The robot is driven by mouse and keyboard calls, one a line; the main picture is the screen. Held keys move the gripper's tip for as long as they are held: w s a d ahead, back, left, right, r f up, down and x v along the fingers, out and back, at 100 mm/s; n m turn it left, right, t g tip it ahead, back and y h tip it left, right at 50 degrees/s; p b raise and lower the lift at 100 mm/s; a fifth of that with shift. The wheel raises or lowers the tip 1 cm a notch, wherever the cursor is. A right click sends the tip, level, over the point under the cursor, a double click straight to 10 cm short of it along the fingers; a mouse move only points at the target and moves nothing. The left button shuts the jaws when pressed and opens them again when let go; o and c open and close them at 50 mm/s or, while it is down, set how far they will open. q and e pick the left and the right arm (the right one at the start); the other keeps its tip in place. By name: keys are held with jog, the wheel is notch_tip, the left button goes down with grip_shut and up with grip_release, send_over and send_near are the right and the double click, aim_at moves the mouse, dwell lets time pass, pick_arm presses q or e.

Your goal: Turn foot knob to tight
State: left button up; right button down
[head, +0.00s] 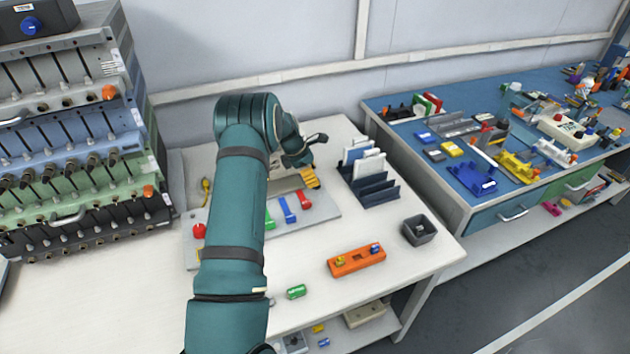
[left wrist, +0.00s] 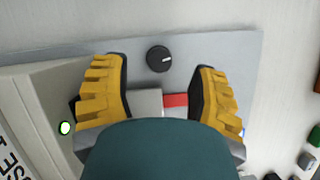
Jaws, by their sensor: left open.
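A round black knob (left wrist: 160,58) with a white pointer line sits on a grey plate (left wrist: 225,50) in the left wrist view. Its pointer line points right and slightly up in that picture. My left gripper (left wrist: 160,80) is open, with its yellow finger pads on either side of the view and the knob just beyond the gap between them. In the head view the yellow fingers of the left gripper (head: 311,178) are over the far right part of the grey plate (head: 319,211). The knob cannot be made out there. No marking for tight is readable.
Red, blue and green clamps (head: 287,210) and a red button (head: 199,231) stand on the plate. To its right are a dark rack (head: 377,191) with pouch cells, a dark bin (head: 419,230) and an orange holder (head: 357,261).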

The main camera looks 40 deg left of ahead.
pick_arm(q)
jog(key=v, duration=0.8)
jog(key=shift+r, duration=0.3)
